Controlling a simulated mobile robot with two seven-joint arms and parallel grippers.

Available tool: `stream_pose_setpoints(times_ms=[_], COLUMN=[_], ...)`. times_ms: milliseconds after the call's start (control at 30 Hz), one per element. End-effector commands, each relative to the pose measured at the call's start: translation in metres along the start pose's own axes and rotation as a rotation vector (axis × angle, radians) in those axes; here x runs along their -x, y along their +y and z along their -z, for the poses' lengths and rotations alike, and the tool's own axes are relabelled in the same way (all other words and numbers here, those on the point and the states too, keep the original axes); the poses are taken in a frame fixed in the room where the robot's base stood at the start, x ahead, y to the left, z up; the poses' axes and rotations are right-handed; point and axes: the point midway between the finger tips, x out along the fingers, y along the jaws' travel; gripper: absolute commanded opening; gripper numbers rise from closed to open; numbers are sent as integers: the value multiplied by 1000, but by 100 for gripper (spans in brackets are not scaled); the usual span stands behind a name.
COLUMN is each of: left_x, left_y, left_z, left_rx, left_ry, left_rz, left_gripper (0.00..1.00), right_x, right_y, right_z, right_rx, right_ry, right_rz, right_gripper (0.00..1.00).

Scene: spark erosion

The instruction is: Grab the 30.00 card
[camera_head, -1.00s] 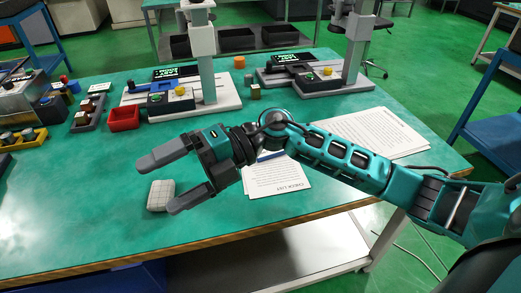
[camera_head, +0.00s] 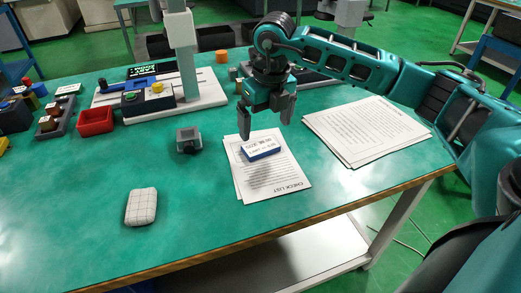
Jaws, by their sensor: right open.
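The card, a small white-topped block with a blue edge (camera_head: 262,149), lies on the check list sheet (camera_head: 282,180) on the green table. Its printed text is small, and appears to include 30.00. My right gripper (camera_head: 267,120) is above and slightly behind the card, pointing down. Its two fingers are apart with nothing between them, and they do not appear to touch the card. My left gripper is out of view.
A white gridded pad (camera_head: 141,207) lies at the front left. A small grey block (camera_head: 188,140) stands left of the check list. Printed sheets (camera_head: 366,130) lie to the right. A red bin (camera_head: 95,121) and a measuring stand (camera_head: 160,100) are behind.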

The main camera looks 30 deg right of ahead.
Motion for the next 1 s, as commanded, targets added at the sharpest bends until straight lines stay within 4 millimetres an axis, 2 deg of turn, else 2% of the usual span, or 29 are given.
stream_pose_setpoints(times_ms=[33,267,600,833,1000], left_x=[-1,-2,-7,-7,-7], left_y=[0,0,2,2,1], left_z=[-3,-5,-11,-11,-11], left_rx=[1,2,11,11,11], left_ry=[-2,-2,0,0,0], left_rz=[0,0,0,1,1], left_gripper=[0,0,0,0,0], right_x=[-7,-20,-65,-66,-65], right_y=[0,1,3,3,3], right_z=[0,-1,-4,-5,-5], right_rx=[0,2,2,3,3], right_ry=[1,-1,1,-1,-1], right_rz=[-1,-2,-3,-3,-3], right_gripper=[100,100,100,100,84])
